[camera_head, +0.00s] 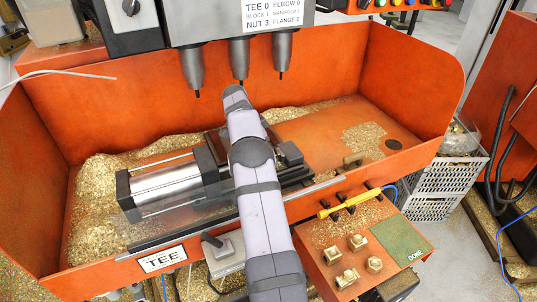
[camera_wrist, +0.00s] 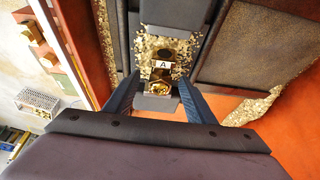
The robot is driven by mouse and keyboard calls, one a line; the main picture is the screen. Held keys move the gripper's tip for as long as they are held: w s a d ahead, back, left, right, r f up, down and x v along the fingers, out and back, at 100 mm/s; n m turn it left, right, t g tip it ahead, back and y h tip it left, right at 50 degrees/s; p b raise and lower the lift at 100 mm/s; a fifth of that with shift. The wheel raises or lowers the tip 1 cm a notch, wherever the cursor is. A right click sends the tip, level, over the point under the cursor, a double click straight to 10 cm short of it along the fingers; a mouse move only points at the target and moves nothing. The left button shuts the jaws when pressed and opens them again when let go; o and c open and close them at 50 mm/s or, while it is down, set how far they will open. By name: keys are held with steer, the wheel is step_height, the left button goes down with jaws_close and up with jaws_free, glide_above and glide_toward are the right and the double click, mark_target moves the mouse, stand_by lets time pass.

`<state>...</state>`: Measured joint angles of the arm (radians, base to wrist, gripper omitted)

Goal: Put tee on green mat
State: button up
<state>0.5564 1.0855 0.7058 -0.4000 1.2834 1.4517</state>
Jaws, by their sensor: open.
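A brass fitting (camera_wrist: 160,64) with a white "A" label, apparently the tee, sits between dark vise blocks in the wrist view. In the head view it is hidden behind my arm. My gripper (camera_wrist: 158,82) is open, with one blue finger on each side of the fitting's near end. I cannot tell whether the fingers touch it. The green mat (camera_head: 402,239), marked "DONE", lies on the orange ledge at front right, and its visible surface is bare.
Several brass pieces (camera_head: 347,278) stand on the ledge left of the mat. A yellow-handled tool (camera_head: 343,205) lies behind them. Three drill spindles (camera_head: 239,62) hang above the vise (camera_head: 165,190). Orange walls (camera_head: 405,80) enclose the chip-strewn tray.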

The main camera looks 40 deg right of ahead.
steer(key=shift+x, duration=0.9)
jaws_close()
steer(key=shift+r, duration=0.15)
steer(key=shift+d, duration=0.1)
steer(key=shift+w+r, duration=0.1)
steer(key=shift+r, duration=4.9)
